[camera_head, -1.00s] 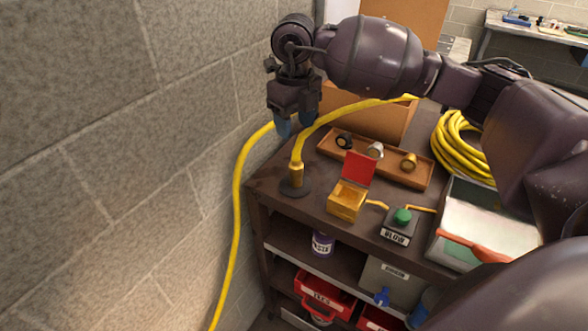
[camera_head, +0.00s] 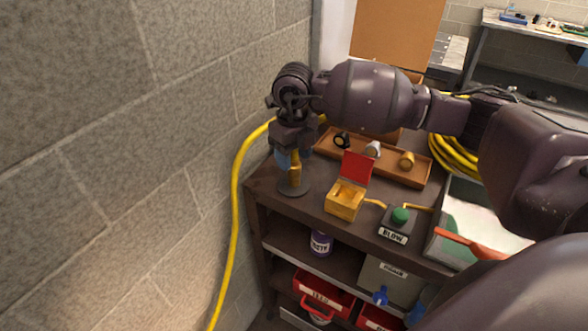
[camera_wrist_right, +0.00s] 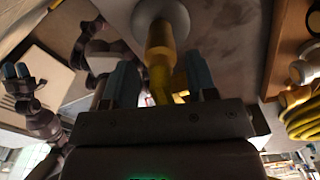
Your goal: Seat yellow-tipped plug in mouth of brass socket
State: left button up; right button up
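The yellow-tipped plug (camera_head: 294,174) looks to be the brass-coloured end of a yellow hose, upright on a dark round base (camera_head: 294,188) at the shelf top's near-left corner. My right gripper (camera_head: 291,157) reaches down over it. In the right wrist view its blue fingers (camera_wrist_right: 160,83) stand apart on either side of the plug (camera_wrist_right: 160,45) and hose, with gaps showing; it is open. The brass socket (camera_head: 406,160) sits at the right end of a brown tray (camera_head: 385,175). My left gripper appears small at the left of the right wrist view (camera_wrist_right: 17,72); its opening is unclear.
A dark fitting (camera_head: 342,140) and a silver one (camera_head: 372,149) share the tray. A small yellow box (camera_head: 345,200) with a raised red lid and a green-button box (camera_head: 398,222) stand in front. A block wall (camera_head: 130,150) is close on the left.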

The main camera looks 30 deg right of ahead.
grip_shut()
jog(key=shift+r, duration=0.1)
